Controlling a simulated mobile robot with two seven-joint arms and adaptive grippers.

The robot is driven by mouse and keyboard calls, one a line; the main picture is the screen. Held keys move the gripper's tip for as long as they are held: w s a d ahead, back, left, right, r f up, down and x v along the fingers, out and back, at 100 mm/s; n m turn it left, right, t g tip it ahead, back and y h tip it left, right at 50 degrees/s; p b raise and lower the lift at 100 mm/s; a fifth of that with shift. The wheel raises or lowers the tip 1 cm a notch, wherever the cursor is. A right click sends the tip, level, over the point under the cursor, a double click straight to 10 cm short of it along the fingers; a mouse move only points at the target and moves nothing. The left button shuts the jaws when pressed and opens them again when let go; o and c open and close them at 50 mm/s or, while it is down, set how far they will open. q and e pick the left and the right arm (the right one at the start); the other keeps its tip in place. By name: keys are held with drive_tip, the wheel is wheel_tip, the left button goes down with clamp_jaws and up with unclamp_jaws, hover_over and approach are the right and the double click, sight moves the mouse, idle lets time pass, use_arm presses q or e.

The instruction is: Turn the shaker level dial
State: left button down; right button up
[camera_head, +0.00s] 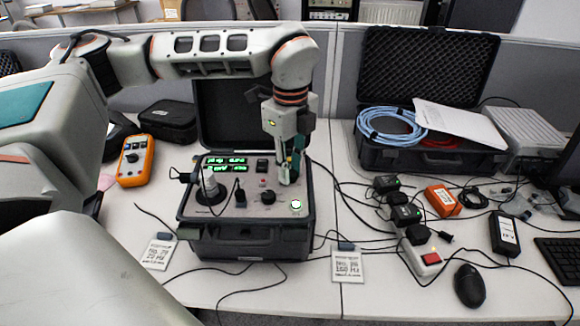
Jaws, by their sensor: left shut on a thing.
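The portable shaker unit (248,231) is a black open case with a grey panel on the table. Its panel has two green-lit displays (225,163), a round black shaker mount (211,194) on the left and a black knob (268,197) near the front middle. My left gripper (289,178) points down at the right part of the panel, behind and right of that knob. It is shut on what appears to be the shaker level dial, which its fingers hide. A round green-lit button (296,204) is in front of it. My right gripper is not in view.
An orange meter (135,160) and black pouch (168,121) lie left. Two labelled cards (158,252) (348,265) lie in front. Right are a power strip (424,256) with adapters, a mouse (469,285), cables and an open case (425,158). The shaker unit's lid stands behind my wrist.

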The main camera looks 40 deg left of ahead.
use_arm(q)
drive_tip(key=m+p, duration=0.2)
drive_tip(key=shift+r+p, duration=0.25)
drive_tip(key=shift+p, duration=0.05)
drive_tip(key=m+p, duration=0.2)
drive_tip(key=m, duration=0.1)
drive_tip(key=shift+m+p, duration=0.45)
drive_tip(key=shift+m, duration=0.05)
drive_tip(key=m+p, duration=0.2)
drive_tip(key=m, duration=0.2)
drive_tip(key=shift+f+p, duration=0.2)
drive_tip(key=shift+p, duration=0.1)
drive_tip(key=shift+m+p, duration=0.4)
drive_tip(key=shift+m, duration=0.9)
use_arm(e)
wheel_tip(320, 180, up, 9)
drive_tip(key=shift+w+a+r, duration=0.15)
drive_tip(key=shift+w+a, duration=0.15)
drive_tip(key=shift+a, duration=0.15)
use_arm(q)
drive_tip(key=shift+f, duration=0.1)
drive_tip(key=c, duration=1.8)
unclamp_jaws()
drive_tip(key=shift+c, duration=0.2)
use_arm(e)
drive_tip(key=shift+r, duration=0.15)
